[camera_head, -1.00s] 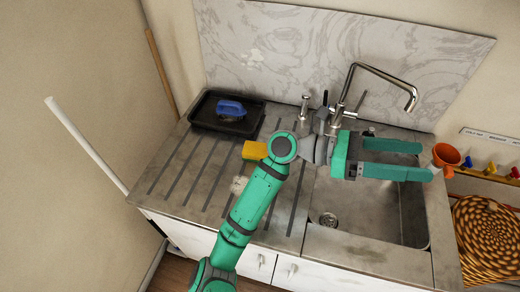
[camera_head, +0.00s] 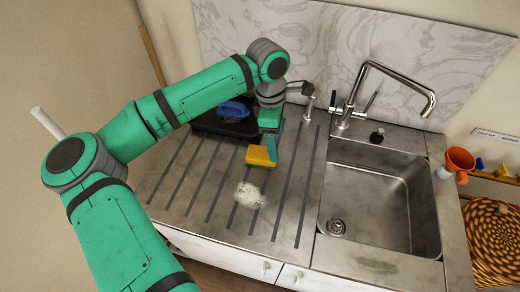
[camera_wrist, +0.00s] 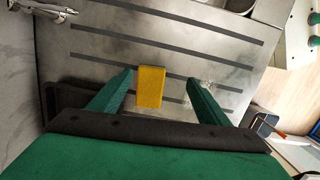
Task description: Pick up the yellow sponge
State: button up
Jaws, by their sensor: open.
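The yellow sponge (camera_head: 262,155) lies on the ribbed metal drainboard (camera_head: 215,195), left of the sink. In the wrist view the sponge (camera_wrist: 151,87) sits between and a little beyond my two open fingers, with a gap on each side. My gripper (camera_wrist: 162,82) is open and empty, pointing down at the drainboard. In the head view my gripper (camera_head: 268,143) is just behind and above the sponge, and its fingers are partly hidden by the sponge and one another.
A black tray (camera_head: 203,126) with a blue-handled brush (camera_head: 233,110) stands behind, close to my gripper. A whitish patch (camera_head: 250,195) lies in front of the sponge. The sink (camera_head: 385,200) with its tall faucet (camera_head: 400,75) is to the right.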

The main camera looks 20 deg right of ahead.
aim_at(262, 153)
jog(key=shift+t+y, duration=0.4)
jog(key=shift+y, duration=0.2)
jog(key=w+a, duration=0.3)
jog(key=shift+w+a, duration=0.15)
jog(key=shift+a, duration=0.05)
notch_tip(262, 153, down, 4)
jog(key=shift+r, duration=0.25)
jog(key=shift+w+d+f, duration=0.1)
jog(key=shift+w+f, duration=0.05)
jog(key=shift+f, duration=0.7)
jog(key=shift+d+f, duration=0.15)
jog(key=shift+f, duration=2.3)
jog(key=c, duration=1.1)
